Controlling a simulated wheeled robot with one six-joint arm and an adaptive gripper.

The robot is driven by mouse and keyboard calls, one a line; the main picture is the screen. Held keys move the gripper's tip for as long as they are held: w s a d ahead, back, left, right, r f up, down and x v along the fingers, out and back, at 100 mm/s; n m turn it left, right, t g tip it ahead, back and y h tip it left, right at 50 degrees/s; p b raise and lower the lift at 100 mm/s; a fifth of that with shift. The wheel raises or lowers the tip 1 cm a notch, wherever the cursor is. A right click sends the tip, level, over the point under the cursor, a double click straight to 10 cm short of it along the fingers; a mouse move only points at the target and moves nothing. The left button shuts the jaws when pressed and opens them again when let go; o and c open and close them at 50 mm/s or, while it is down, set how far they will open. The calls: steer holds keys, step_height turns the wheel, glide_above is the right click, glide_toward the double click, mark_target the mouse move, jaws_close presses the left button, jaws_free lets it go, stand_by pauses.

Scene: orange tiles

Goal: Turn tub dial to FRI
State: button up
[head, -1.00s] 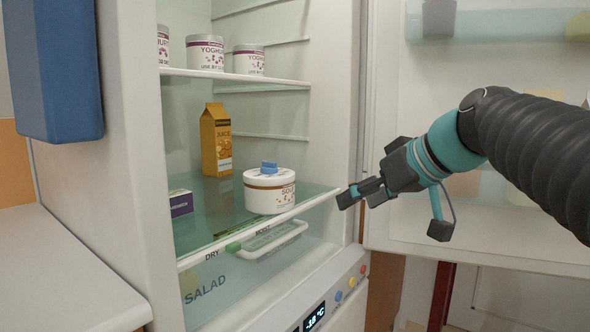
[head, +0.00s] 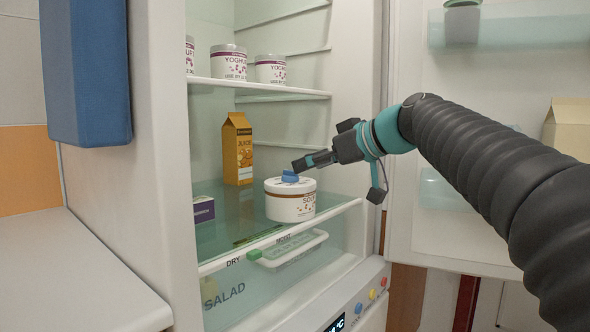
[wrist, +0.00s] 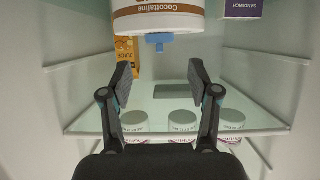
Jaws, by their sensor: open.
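The white tub (head: 290,208) with a brown band stands on the fridge's glass shelf. Its blue dial (head: 289,177) sits on top of the lid. In the wrist view, which looks upside down, the tub (wrist: 158,22) is at the top edge, and the dial (wrist: 159,39) juts below it. My gripper (head: 303,163) is close above and beside the dial in the head view. In the wrist view my gripper (wrist: 161,80) is open with nothing between its fingers, and the dial is beyond the fingertips. Day marks on the dial are not readable.
A juice carton (head: 238,149) stands behind the tub, and a purple sandwich box (head: 203,208) is to its left. Yoghurt pots (head: 228,62) stand on the shelf above. The open fridge door is on the right, and a salad drawer (head: 225,295) is below.

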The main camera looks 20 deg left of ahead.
mark_target(290, 175)
steer(key=shift+x, duration=2.75)
steer(key=c, duration=1.1)
